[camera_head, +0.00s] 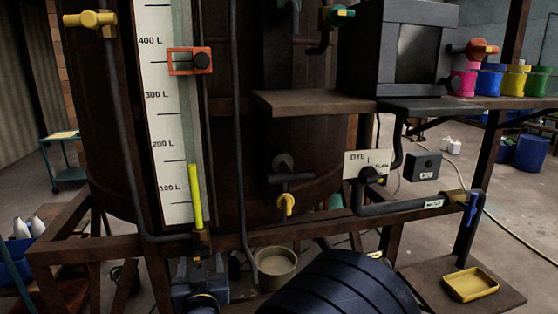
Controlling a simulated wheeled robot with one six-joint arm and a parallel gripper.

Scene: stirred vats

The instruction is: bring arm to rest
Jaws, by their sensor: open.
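I cannot make out my gripper in the head view. A large dark ribbed round shape (340,290) fills the bottom centre, and I cannot tell whether it is part of my arm. No gripper fingers show around it. A dark brown vat (290,130) stands in front of me, with a white litre scale (165,120) on its left side. An orange-red frame marker (182,62) sits on the scale between 300 and 400 L. A yellow-green column (195,195) shows in the gauge's lower part.
A wooden shelf (310,103) and a dark box-shaped device (400,45) jut out at the right. Pipes with a blue-handled valve (472,208) run below. A yellow tray (470,285) rests on a low board. A pale bucket (275,268) stands under the vat. Coloured cups (488,82) line the right shelf.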

